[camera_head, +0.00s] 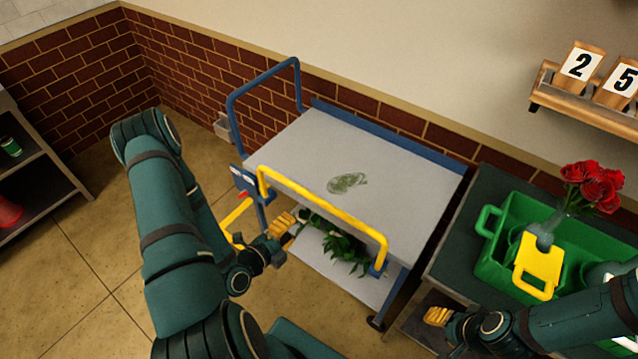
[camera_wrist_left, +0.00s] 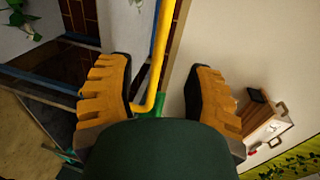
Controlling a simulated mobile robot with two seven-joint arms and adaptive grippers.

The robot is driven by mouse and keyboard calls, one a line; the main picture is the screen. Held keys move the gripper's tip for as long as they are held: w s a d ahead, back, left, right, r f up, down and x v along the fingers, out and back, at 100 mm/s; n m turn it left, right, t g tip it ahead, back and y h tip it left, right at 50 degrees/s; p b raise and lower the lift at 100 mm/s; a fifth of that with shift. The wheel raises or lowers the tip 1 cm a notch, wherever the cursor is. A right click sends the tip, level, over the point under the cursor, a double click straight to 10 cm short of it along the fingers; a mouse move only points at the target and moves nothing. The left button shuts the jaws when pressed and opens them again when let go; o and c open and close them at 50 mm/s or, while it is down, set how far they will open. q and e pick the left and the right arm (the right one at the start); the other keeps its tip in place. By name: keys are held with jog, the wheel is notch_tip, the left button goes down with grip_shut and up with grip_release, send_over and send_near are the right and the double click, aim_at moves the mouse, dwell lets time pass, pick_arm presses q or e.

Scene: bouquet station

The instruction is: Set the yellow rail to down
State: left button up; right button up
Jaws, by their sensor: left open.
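The yellow rail (camera_head: 325,215) stands raised along the near edge of the cart's grey top (camera_head: 300,150). My left gripper (camera_head: 283,225) is just in front of the rail, below its top bar. In the left wrist view, the rail (camera_wrist_left: 163,45) runs in the gap between the open fingers of my left gripper (camera_wrist_left: 160,78), with space on both sides; I cannot tell how deep it lies. My right gripper (camera_head: 436,316) is low beside the dark table, partly hidden by its own arm; whether it is open does not show.
The cart has a fixed blue rail (camera_head: 265,80) at its far left and green foliage (camera_head: 340,245) on its lower shelf. At right, a green crate (camera_head: 490,260) on a dark table holds a vase of red roses (camera_head: 593,185) and a yellow piece (camera_head: 538,268).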

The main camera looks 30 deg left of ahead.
aim_at(316, 203)
pick_arm(q)
jog(key=x, duration=1.3)
jog(key=shift+w+a+p, duration=0.1)
jog(key=shift+w+p, duration=0.2)
grip_shut()
